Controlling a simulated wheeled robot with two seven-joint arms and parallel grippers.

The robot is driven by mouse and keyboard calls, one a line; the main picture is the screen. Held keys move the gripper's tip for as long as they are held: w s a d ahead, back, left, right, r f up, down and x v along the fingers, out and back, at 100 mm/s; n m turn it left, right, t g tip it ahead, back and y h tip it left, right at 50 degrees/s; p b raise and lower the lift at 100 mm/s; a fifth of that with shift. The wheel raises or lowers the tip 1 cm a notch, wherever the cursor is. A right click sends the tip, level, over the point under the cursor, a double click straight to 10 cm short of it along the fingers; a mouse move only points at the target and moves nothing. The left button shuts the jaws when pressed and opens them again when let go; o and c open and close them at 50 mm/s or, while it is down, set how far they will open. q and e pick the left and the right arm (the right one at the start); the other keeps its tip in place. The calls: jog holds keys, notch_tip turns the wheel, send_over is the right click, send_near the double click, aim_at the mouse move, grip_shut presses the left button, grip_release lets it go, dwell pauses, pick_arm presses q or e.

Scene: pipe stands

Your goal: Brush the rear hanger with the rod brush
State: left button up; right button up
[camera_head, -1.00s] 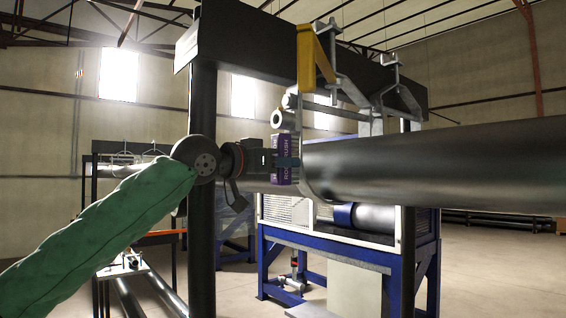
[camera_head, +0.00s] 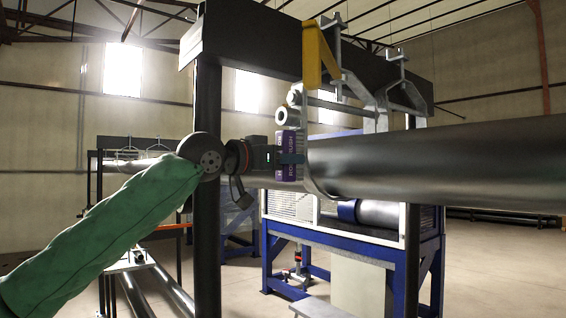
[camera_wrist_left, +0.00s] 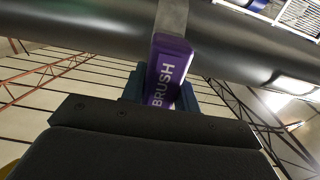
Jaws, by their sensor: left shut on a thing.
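The purple rod brush (camera_head: 287,150), with white lettering, is upright in my left gripper (camera_head: 288,158), just left of the large black pipe's end. The gripper is shut on it. In the left wrist view, the brush (camera_wrist_left: 168,72) sits between the fingers (camera_wrist_left: 162,92), and a grey strip above it crosses in front of the pipe. Two grey metal hangers hang from the black beam: one near a yellow piece (camera_head: 318,55), and one further right (camera_head: 403,90). I cannot tell which is the rear hanger, or whether the brush touches metal. My right gripper is not in view.
The black pipe (camera_head: 440,160) runs to the right edge. The black beam (camera_head: 250,42) and its dark post (camera_head: 207,240) stand close to my arm. A blue-framed rack (camera_head: 335,237) is behind, below the pipe. Open floor (camera_head: 490,260) lies at right.

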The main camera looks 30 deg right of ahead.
pick_arm(q)
jog(key=shift+s, duration=0.45)
jog(key=shift+w, duration=0.2)
jog(key=shift+w, duration=0.1)
jog(key=shift+w+p, duration=0.7)
jog(key=shift+w, duration=0.15)
jog(key=shift+s, duration=0.15)
jog(key=shift+s+b, duration=0.5)
jog(key=shift+s, duration=0.5)
